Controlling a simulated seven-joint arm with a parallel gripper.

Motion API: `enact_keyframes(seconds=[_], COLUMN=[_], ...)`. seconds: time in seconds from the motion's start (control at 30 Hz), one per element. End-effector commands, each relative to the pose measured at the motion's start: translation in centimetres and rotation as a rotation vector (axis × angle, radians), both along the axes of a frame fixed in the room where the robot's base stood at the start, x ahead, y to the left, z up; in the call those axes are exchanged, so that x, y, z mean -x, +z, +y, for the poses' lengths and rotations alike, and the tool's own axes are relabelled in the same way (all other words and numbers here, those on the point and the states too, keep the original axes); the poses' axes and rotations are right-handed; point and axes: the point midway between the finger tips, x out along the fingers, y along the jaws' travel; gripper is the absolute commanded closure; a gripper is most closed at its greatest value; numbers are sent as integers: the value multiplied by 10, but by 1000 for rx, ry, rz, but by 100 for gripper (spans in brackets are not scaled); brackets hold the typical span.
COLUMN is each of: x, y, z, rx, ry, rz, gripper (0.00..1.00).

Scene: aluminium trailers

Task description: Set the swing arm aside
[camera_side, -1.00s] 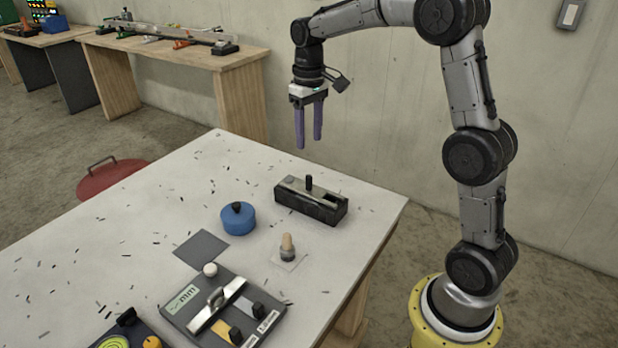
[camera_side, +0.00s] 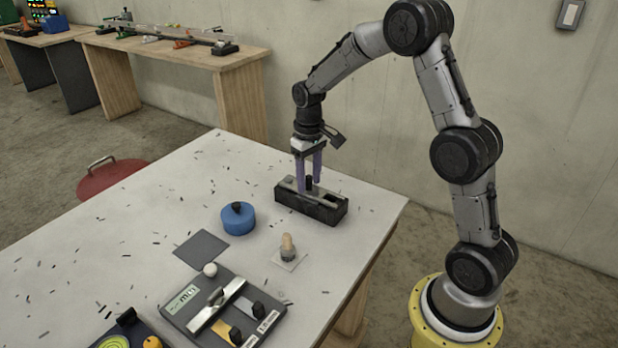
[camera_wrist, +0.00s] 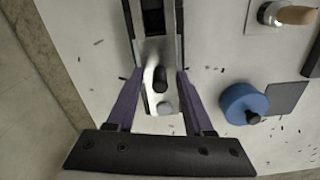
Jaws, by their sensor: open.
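A dark block fixture (camera_side: 325,212) with a grey metal top stands near the far right corner of the table. An upright black peg (camera_wrist: 160,80) rises from a light metal piece at one end of it, perhaps the swing arm; I cannot tell for sure. My gripper (camera_side: 309,186), with two purple fingers, points down over the block. It is open, with one finger on each side of the peg. In the wrist view my gripper (camera_wrist: 158,76) shows a gap between each finger and the peg. I cannot tell how far down the fingertips reach.
A blue round container (camera_side: 238,220) with a black knob stands left of the block. A dark square mat (camera_side: 202,246) lies beside it. A wooden-topped peg (camera_side: 288,245) on a small pad and a grey panel (camera_side: 178,308) are nearer the front.

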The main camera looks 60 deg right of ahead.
Motion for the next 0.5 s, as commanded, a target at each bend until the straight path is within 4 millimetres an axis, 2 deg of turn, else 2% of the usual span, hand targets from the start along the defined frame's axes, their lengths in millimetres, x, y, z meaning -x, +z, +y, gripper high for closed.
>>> enact_keyframes(seconds=[0.1,0.4,0.5], x=[0,0,0], y=[0,0,0], z=[0,0,0], rx=[0,0,0], ry=[0,0,0], rz=[1,0,0], gripper=[48,100,100])
